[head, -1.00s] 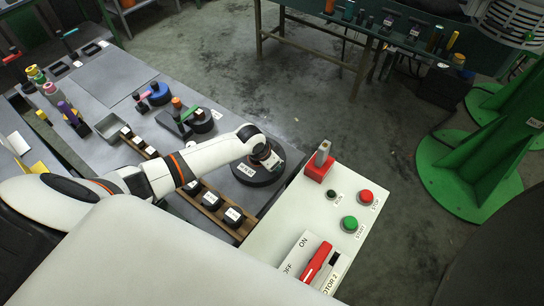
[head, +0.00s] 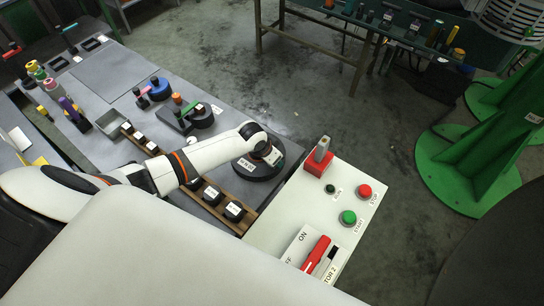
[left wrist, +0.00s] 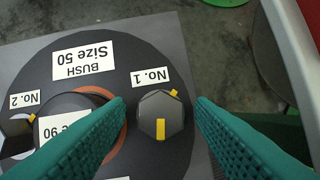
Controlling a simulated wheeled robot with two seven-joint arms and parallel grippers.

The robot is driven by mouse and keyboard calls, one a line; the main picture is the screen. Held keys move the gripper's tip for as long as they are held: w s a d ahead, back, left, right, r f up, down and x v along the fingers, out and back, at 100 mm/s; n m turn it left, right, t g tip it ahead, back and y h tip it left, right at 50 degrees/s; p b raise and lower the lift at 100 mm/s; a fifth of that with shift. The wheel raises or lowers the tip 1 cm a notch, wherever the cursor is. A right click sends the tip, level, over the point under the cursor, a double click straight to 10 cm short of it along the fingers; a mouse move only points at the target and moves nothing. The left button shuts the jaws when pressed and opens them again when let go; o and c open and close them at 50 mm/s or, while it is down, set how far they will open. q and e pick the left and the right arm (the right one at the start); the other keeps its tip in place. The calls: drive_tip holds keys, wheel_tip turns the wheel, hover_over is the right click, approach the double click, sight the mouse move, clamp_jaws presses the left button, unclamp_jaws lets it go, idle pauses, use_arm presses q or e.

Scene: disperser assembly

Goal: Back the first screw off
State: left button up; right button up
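The first screw (left wrist: 153,108) is a grey hex head with a yellow stripe, beside a "No. 1" label on a black round plate (left wrist: 65,48) marked "BUSH Size 50". My left gripper (left wrist: 162,104) is open, its two teal fingers on either side of the screw head with a visible gap on both sides. Part of a second screw (left wrist: 17,128) shows at the left edge near a "No. 2" label. In the head view the plate (head: 252,172) lies at the table's right end, partly hidden under my left gripper. My right gripper is not in view.
A white control panel (head: 290,205) stands right of the plate, with a red-based switch (head: 319,163), a red stop button (head: 365,191) and a green start button (head: 348,217). A wooden rack (head: 213,204) with black parts lies under my left arm. A grey tray (head: 110,122) stands farther left.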

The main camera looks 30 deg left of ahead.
use_arm(q)
drive_tip(key=b+v, duration=0.1)
drive_tip(key=v, duration=1.1)
idle(0.5)
